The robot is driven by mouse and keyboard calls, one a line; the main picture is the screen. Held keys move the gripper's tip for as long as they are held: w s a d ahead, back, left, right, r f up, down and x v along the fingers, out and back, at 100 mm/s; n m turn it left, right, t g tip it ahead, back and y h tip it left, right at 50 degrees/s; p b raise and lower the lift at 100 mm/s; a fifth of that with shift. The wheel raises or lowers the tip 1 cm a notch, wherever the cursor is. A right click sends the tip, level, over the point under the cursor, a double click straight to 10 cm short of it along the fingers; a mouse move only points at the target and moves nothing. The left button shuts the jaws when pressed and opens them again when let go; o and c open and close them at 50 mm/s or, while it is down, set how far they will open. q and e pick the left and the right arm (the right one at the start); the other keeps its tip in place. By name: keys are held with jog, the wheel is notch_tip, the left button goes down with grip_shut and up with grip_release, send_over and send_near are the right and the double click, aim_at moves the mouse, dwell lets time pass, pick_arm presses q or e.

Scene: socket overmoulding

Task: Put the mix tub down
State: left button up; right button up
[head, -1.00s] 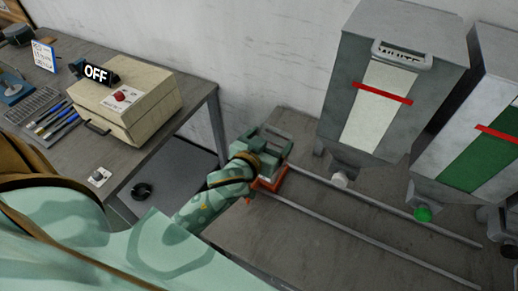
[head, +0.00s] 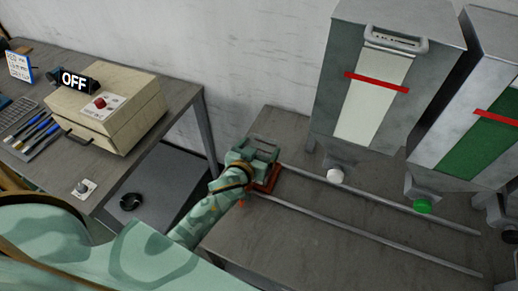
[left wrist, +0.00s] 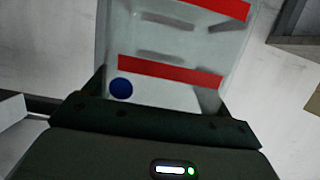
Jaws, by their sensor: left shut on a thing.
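The mix tub (left wrist: 165,42) shows in the left wrist view as a pale, translucent grey container with red bands and a blue dot. My left gripper (head: 262,150) is shut on it, and the dark jaws (left wrist: 155,118) cross its near side. In the head view the gripper is at the left end of two rails on the grey bench (head: 310,240). The gripper hides most of the tub there. An orange-red part (head: 268,180) shows just below and beside the gripper. I cannot tell whether the tub touches the surface under it. My right gripper is not in view.
A white-striped hopper (head: 375,95) and a green-striped hopper (head: 480,130) stand over the rails (head: 370,202), with white (head: 335,176) and green (head: 422,206) outlets. A cream box (head: 108,110) with an OFF sign (head: 75,80) sits on the left desk. The bench front is clear.

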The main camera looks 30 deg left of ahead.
pick_arm(q)
jog(key=shift+f, duration=0.1)
jog(key=o, duration=1.1)
jog(key=shift+o, duration=0.2)
jog(key=shift+r, duration=0.2)
jog(key=p+v, duration=0.1)
jog(key=v, duration=1.1)
jog(key=shift+p, duration=0.35)
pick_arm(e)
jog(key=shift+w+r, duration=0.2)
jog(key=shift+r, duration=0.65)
